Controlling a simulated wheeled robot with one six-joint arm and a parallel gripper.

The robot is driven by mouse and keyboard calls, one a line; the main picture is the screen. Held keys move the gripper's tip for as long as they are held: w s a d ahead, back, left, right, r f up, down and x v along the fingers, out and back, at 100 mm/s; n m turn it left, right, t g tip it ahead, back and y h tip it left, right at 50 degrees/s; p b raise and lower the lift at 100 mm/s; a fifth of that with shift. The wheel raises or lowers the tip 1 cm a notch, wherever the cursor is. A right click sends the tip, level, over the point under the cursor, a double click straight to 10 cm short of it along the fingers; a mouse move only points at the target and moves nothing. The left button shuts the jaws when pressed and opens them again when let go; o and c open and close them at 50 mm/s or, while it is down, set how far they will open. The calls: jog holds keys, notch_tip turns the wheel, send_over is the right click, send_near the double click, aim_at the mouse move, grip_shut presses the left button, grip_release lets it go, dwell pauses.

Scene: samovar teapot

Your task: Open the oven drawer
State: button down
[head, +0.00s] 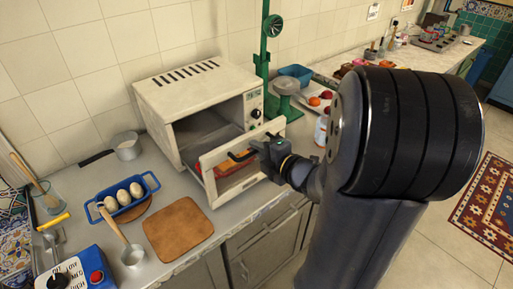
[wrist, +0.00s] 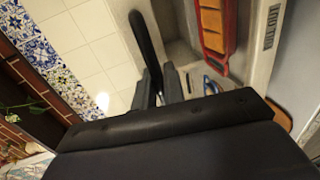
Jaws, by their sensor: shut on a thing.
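A white countertop oven (head: 190,105) stands on the grey counter against the tiled wall. Its drawer (head: 222,190) is pulled out toward the front right, with a gap into the dark inside behind its front. A black bar handle (head: 242,155) is on the drawer front; it also shows in the wrist view (wrist: 145,38). My gripper (head: 266,152) is at the right end of this handle, shut on it. In the wrist view its fingers (wrist: 161,82) are around the handle's lower end, and the exact contact is partly hidden. A red-orange tray (wrist: 212,28) shows beside the handle.
A blue dish of eggs (head: 120,197), a brown board (head: 178,228) and a small pot (head: 133,257) lie on the counter left of the drawer. A green stand (head: 268,60) rises close to the oven's right. My arm hides much of the right side.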

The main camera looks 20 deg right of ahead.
jog(key=c, duration=1.8)
grip_release()
jog(key=shift+c, duration=0.2)
jog(key=v, duration=1)
jog(key=shift+s, duration=0.4)
jog(key=shift+w, duration=0.15)
jog(key=shift+x, duration=5.3)
